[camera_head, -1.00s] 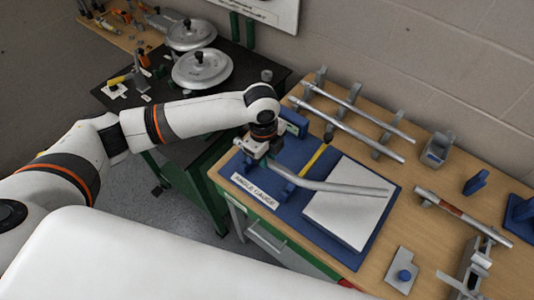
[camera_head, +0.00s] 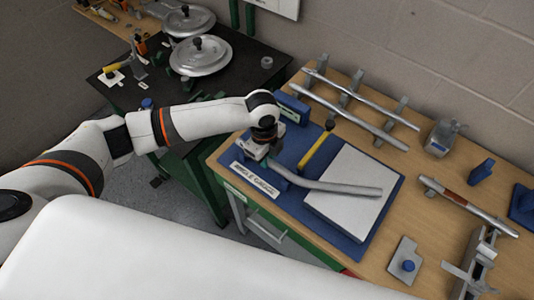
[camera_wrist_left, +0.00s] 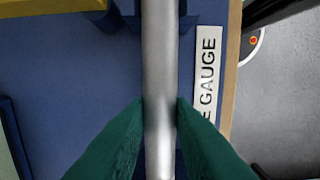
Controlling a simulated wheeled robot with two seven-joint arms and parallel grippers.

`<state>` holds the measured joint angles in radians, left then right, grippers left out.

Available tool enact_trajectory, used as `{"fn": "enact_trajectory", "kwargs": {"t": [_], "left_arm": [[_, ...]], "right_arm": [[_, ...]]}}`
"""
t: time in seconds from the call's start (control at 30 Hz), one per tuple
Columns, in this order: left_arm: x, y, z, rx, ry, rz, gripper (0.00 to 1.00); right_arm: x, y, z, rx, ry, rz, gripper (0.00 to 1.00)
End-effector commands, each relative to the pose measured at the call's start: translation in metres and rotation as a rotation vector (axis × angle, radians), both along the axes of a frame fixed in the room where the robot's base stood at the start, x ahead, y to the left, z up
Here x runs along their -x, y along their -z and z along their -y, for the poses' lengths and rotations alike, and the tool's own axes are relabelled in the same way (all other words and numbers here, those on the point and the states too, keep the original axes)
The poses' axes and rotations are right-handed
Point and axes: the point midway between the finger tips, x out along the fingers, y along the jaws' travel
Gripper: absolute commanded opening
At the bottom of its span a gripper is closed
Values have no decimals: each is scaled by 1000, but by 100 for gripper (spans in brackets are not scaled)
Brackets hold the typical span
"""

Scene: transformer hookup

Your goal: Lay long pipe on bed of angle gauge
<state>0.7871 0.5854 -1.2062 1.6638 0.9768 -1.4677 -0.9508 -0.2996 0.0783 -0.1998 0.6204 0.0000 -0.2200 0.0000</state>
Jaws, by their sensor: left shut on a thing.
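The long pipe (camera_head: 340,188) is a grey metal tube with a slight bend. My left gripper (camera_head: 264,157) is shut on it near its left end. The pipe reaches right across the white plate of the angle gauge (camera_head: 385,222), which has a blue base and a name label. In the left wrist view the pipe (camera_wrist_left: 158,60) runs between my green fingers (camera_wrist_left: 159,120). A blue support (camera_wrist_left: 187,18) shows beside and behind the pipe at the top. I cannot tell whether the pipe touches it or the plate. My right gripper is not in view.
Two pipes (camera_head: 350,117) lie on grey supports at the back of the wooden bench. A yellow bar (camera_head: 318,152) is on the gauge. A red-banded pipe (camera_head: 465,206), a blue block (camera_head: 480,171) and a grey plate with a blue knob (camera_head: 404,262) are at right.

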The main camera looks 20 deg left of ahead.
Motion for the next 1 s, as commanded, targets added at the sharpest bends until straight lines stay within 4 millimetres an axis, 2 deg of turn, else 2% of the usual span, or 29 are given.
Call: {"fn": "enact_trajectory", "kwargs": {"t": [0.2,0.23,0.37,0.73,0.87,1.0], "left_arm": [[0,-1,0,1,0,1,0],[0,-1,0,1,0,1,26],[0,0,0,1,0,1,46],[-1,-5,-1,0,-1,0,46],[-1,-23,-2,1,0,4,46],[-2,-54,-3,2,1,6,46]], "right_arm": [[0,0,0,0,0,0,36],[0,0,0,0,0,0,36],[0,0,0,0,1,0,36],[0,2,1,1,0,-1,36],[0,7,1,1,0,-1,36],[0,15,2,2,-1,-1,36]]}}
